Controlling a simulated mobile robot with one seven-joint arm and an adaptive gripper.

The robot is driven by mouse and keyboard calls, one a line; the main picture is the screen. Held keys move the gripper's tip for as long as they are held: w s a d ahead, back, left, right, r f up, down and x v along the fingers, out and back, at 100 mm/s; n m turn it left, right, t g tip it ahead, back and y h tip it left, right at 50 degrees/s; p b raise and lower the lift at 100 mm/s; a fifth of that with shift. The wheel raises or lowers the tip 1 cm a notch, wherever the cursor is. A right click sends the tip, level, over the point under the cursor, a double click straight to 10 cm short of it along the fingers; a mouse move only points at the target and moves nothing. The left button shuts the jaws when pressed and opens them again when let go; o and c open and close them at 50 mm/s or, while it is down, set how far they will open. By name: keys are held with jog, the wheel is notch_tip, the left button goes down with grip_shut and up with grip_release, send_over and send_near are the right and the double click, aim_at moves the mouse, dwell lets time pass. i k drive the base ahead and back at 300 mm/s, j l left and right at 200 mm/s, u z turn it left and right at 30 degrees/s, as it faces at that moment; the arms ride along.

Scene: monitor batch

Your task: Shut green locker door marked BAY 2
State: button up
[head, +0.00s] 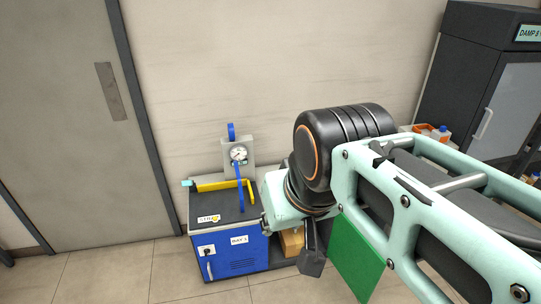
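The green locker door (358,258) stands open, swung out toward me at the right of the low cabinet. Its upper and right parts are hidden behind my arm, and no BAY 2 mark shows on the visible face. A dark part of my gripper (312,260) hangs just left of the green door, in front of the open bay. I cannot tell whether it touches the door. My arm covers most of the gripper, so its fingers cannot be made out.
The cabinet's blue door (237,255), labelled BAY 1, is shut. A brown box (291,241) sits in the open bay. A gauge stand (238,155) and yellow bar (219,185) are on top. A dark cabinet (476,75) stands right; floor at front left is clear.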

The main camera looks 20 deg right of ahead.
aim_at(357, 263)
jog(key=u, duration=1.25)
jog(key=k+l, duration=0.15)
jog(key=l, duration=0.2)
jog(key=k+l+u, duration=0.15)
jog(key=l, duration=0.25)
jog(key=k+l, duration=0.15)
jog(key=l, duration=0.3)
jog(key=k+l, duration=0.2)
jog(key=l, duration=0.25)
jog(key=k+l, duration=0.15)
jog(key=l, duration=0.3)
jog(key=k+l, duration=0.2)
jog(key=l, duration=0.2)
jog(key=k+l, duration=0.15)
jog(key=l, duration=0.3)
jog(key=k+l, duration=0.2)
jog(key=l, duration=0.25)
jog(key=k+l, duration=0.15)
jog(key=l, duration=0.3)
jog(key=k+l, duration=0.2)
jog(key=l, duration=0.25)
jog(key=l+u, duration=0.15)
jog(key=k, duration=0.05)
